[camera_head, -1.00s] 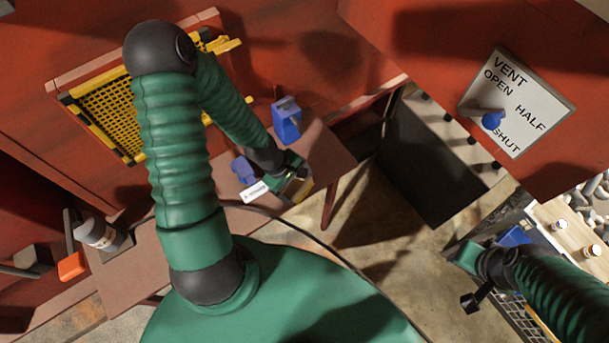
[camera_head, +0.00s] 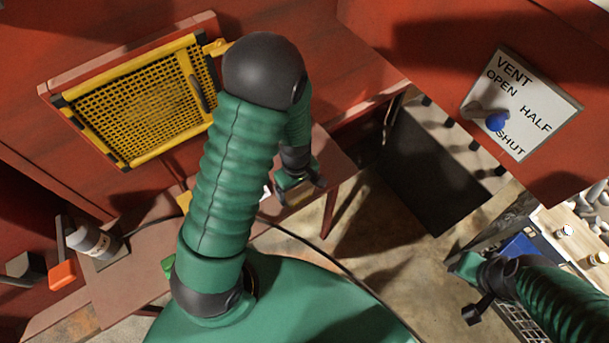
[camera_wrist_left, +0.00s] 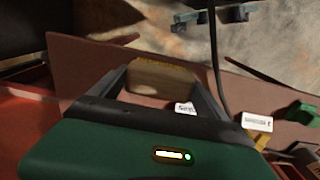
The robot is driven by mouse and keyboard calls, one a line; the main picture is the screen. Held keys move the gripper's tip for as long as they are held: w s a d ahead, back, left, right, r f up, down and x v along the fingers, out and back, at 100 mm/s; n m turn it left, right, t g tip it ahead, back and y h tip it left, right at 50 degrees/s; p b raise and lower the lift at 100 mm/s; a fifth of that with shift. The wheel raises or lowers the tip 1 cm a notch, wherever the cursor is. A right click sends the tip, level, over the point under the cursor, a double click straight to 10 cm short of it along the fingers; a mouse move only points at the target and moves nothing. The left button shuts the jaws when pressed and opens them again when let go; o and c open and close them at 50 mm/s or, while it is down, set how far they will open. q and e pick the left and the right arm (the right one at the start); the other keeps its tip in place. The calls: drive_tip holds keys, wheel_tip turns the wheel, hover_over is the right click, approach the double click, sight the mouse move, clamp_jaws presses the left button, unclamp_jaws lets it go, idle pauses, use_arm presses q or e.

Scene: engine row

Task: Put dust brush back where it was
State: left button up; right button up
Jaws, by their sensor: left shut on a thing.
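The dust brush (camera_wrist_left: 160,78) shows in the left wrist view as a tan block with a yellowish edge between my left gripper's two fingers. My left gripper (camera_head: 299,189) is shut on it, above the right part of the brown bench (camera_head: 330,160). In the head view the brush is hardly visible behind the gripper. A white label (camera_wrist_left: 185,108) lies on the bench close to the fingers, and another white label (camera_wrist_left: 257,122) lies further right beside a yellow piece (camera_wrist_left: 260,140). My right gripper (camera_head: 468,285) is at the lower right; its jaws are unclear.
A yellow mesh panel (camera_head: 140,105) hangs on the red wall. A bottle (camera_head: 95,241) and an orange-ended tool (camera_head: 62,274) are at the left. A dark cable (camera_head: 300,235) crosses in front of the bench. A vent lever plate (camera_head: 535,115) is at the right.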

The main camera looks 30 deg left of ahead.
use_arm(q)
drive_tip(key=w, duration=0.2)
drive_tip(key=w+a, duration=0.1)
drive_tip(key=w, duration=0.1)
drive_tip(key=w+p, duration=0.1)
drive_tip(key=w, duration=0.1)
drive_tip(key=shift+w+a+f, duration=0.1)
drive_tip(key=shift+a+f, duration=0.1)
drive_tip(key=shift+a, duration=0.05)
drive_tip(key=shift+w+f, duration=0.25)
drive_tip(key=shift+f, duration=0.05)
wheel_tip(320, 180, down, 3)
drive_tip(key=shift+s+r+p, duration=0.1)
drive_tip(key=shift+r+p, duration=0.1)
drive_tip(key=shift+p, duration=0.1)
drive_tip(key=shift+a+f, duration=0.1)
drive_tip(key=shift+f, duration=0.15)
drive_tip(key=shift+c, duration=0.6)
drive_tip(key=o, duration=0.9)
drive_tip(key=shift+o, duration=1.2)
